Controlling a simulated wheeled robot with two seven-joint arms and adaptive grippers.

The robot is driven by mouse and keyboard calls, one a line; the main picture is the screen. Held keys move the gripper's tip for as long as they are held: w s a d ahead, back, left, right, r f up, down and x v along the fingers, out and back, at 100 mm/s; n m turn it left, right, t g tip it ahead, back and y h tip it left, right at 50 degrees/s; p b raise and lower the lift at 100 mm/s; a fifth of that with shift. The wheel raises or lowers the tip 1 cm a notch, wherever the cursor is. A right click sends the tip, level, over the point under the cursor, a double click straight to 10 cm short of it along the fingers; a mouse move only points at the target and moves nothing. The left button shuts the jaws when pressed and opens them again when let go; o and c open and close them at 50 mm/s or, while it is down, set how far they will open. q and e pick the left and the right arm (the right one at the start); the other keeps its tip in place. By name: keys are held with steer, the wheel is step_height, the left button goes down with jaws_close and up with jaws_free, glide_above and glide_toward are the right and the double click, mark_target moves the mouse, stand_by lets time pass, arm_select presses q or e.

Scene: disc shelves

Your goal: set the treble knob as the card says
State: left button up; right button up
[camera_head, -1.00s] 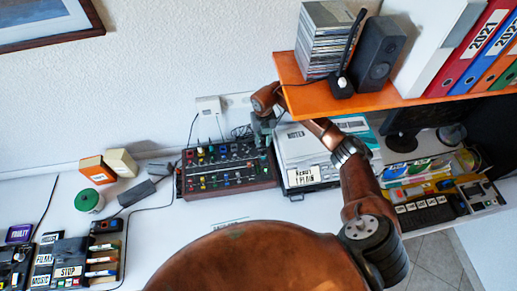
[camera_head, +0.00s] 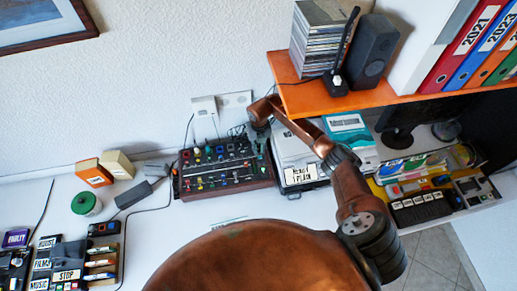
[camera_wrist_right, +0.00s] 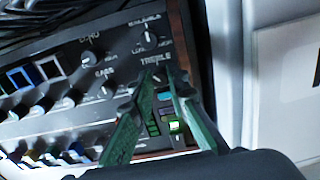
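The mixer (camera_head: 222,183) is a dark box with wooden ends and coloured knobs, on the white desk against the wall. My right gripper (camera_head: 260,146) is over its right end. In the right wrist view its green fingers (camera_wrist_right: 159,76) are apart, with the small treble knob (camera_wrist_right: 157,76) showing between their tips, just below the printed word TREBLE. I cannot tell whether they touch it. Bass (camera_wrist_right: 106,90) and balance (camera_wrist_right: 148,31) knobs are nearby. A pale printed strip (camera_head: 228,219) on the desk is too small to read. My left gripper is out of view.
A document tray (camera_head: 303,188) with papers stands close to the mixer's right. The orange shelf (camera_head: 375,100) with discs and a speaker (camera_head: 374,50) overhangs the right side.

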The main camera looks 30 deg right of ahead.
jaws_close()
steer(key=shift+m, duration=0.4)
steer(key=shift+m+p, duration=0.7)
steer(key=shift+m, duration=0.5)
steer(key=shift+m+p, duration=0.5)
steer(key=shift+m, duration=0.9)
steer(key=shift+o, duration=2)
jaws_free()
